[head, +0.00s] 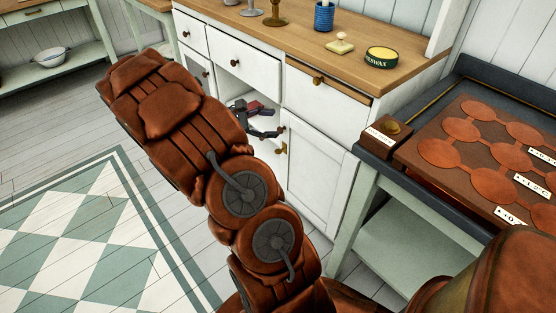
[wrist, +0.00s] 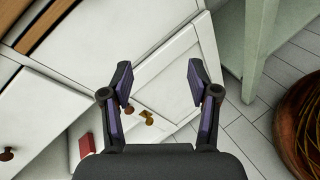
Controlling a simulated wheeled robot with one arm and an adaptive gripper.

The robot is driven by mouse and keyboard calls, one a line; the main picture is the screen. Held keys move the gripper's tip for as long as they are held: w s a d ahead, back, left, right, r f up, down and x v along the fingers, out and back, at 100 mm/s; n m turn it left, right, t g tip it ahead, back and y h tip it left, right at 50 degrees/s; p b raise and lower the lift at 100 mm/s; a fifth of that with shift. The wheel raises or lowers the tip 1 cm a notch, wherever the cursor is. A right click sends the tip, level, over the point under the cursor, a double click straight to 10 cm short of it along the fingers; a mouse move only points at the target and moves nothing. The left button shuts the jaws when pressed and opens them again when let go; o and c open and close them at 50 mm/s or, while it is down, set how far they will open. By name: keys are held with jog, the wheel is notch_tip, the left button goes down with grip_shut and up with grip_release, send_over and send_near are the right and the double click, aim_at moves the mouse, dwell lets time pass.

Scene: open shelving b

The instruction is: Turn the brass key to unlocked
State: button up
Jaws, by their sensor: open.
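The brass key (head: 281,149) stands in the white cabinet door (head: 314,174), below a round knob (head: 282,128) near the door's left edge. In the wrist view the key (wrist: 147,117) shows its bow close beside the darker knob (wrist: 130,109), low between my fingers. My gripper (wrist: 158,75) is open and empty, its two fingers spread in front of the door. In the head view my gripper (head: 271,122) is small and partly hidden by my arm. I cannot tell whether a finger touches the door or the key.
Drawers with knobs (head: 318,82) sit above the door. Left of it is an open compartment with a red item (wrist: 87,144). A green-legged side table (head: 385,229) stands at the right, bearing a board with copper discs (head: 448,152). A beeswax tin (head: 382,56) sits on the worktop.

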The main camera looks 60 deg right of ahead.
jog(key=w+d+f+n+h+b, duration=0.2)
jog(key=w+d+f+b, duration=0.1)
jog(key=f, duration=0.3)
jog(key=w+d+f+n+h+b, duration=0.1)
jog(key=w+d+f+n+b, duration=0.1)
jog(key=d+f+b, duration=0.3)
jog(key=n+t+h+b, duration=0.3)
jog(key=n+t+b, duration=0.1)
jog(key=n+b, duration=0.1)
send_near(278, 151)
jog(key=d, duration=0.3)
jog(key=shift+s+b+x, duration=0.15)
jog(key=shift+b+x, duration=0.35)
jog(key=shift+x, duration=1.3)
jog(key=shift+s+b+x, duration=0.15)
jog(key=shift+b+x, duration=0.3)
jog(key=shift+x, duration=1.4)
jog(key=shift+a, duration=0.1)
grip_shut()
jog(key=shift+n, duration=0.3)
